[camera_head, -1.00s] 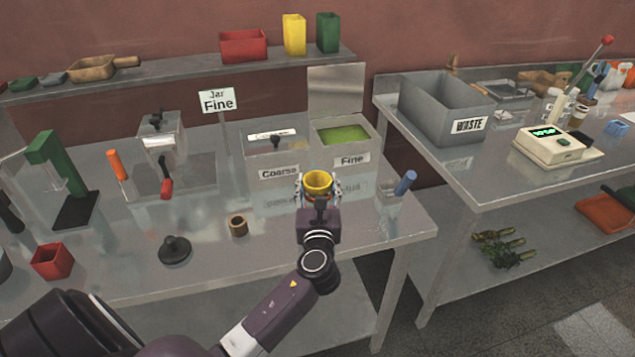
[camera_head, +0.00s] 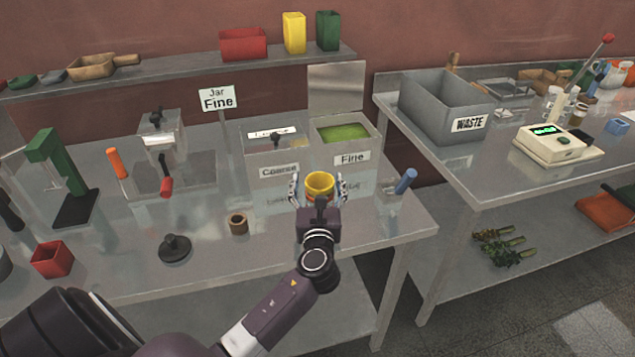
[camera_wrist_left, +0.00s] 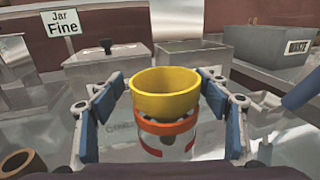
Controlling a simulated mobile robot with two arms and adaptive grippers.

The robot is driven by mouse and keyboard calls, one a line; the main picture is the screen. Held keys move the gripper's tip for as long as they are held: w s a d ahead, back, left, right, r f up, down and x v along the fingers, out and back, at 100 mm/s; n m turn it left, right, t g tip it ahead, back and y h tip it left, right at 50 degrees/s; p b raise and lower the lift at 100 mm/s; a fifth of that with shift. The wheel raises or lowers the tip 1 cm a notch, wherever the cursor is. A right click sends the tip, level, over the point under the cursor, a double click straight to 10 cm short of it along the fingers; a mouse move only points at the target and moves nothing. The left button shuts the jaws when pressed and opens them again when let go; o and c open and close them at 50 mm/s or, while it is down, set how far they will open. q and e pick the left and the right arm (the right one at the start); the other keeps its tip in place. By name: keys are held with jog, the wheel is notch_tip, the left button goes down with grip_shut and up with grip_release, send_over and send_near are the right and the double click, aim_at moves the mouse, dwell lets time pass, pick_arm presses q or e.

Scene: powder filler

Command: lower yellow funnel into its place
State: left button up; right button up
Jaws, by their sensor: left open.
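The yellow funnel (camera_head: 320,183) stands upright between the fingers of my left gripper (camera_head: 318,189), in front of the Coarse and Fine bins. In the left wrist view the funnel (camera_wrist_left: 166,92) sits on an orange-red ring (camera_wrist_left: 168,125), with a clear, partly white-and-red vessel (camera_wrist_left: 152,143) below it. My left gripper (camera_wrist_left: 158,115) is open, its blue-padded fingers apart on both sides of the funnel, with visible gaps. Whether the funnel is fully seated in the ring is hard to tell. My right gripper is not in view.
The Coarse bin (camera_head: 277,171) and Fine bin (camera_head: 352,158) stand behind the funnel. A clear cup with a blue-handled tool (camera_head: 405,182) is to the right. A brown ring (camera_head: 238,224) and a black knobbed disc (camera_head: 174,248) lie to the left.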

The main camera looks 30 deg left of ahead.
pick_arm(q)
jog(key=v, duration=1.2)
